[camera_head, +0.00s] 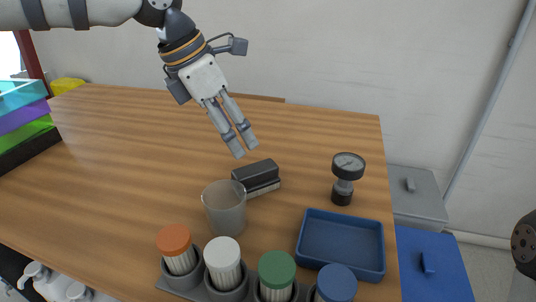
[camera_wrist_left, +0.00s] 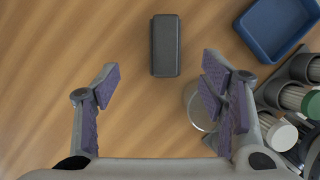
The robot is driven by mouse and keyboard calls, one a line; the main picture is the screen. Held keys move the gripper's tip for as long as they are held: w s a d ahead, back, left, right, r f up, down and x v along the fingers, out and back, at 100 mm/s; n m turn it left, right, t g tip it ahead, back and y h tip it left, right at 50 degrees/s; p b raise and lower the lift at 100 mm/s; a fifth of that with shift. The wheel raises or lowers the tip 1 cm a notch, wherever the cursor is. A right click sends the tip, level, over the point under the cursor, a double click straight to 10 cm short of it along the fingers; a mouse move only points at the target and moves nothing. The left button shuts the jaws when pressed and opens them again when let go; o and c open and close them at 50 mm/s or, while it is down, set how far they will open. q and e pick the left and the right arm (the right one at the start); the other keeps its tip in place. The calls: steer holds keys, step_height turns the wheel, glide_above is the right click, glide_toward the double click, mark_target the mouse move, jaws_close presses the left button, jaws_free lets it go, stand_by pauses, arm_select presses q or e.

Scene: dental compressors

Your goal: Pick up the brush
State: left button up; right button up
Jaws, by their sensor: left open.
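The brush (camera_head: 257,175) is a dark block with a pale underside, lying on the wooden table behind the clear cup. It also shows in the left wrist view (camera_wrist_left: 166,45) as a dark oblong at top centre. My left gripper (camera_head: 245,150) is above the table, just behind and above the brush, pointing down toward it. In the wrist view its fingers (camera_wrist_left: 161,78) are spread apart with nothing between them, and the brush lies ahead of the gap.
The clear cup (camera_head: 225,209) stands close in front of the brush. A gauge (camera_head: 347,175) and blue tray (camera_head: 341,243) are to the right. A holder with several capped containers (camera_head: 223,265) is at the front. Stacked coloured trays (camera_head: 22,118) stand left. The table's middle left is clear.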

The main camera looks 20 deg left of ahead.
mark_target(253, 168)
arm_select(q)
steer(key=f, duration=0.2)
steer(key=d+f, duration=0.1)
steer(key=shift+s, duration=0.4)
steer(key=x, duration=0.2)
steer(key=b+x, duration=0.1)
steer(key=x, duration=0.5)
steer(key=shift+w+d+f, duration=0.1)
steer(key=shift+w+d, duration=0.05)
steer(key=shift+w, duration=0.2)
steer(key=c, duration=1.3)
arm_select(e)
steer(key=s, duration=0.1)
steer(key=s+f, duration=0.1)
steer(key=s, duration=0.1)
steer(key=shift+f, duration=0.25)
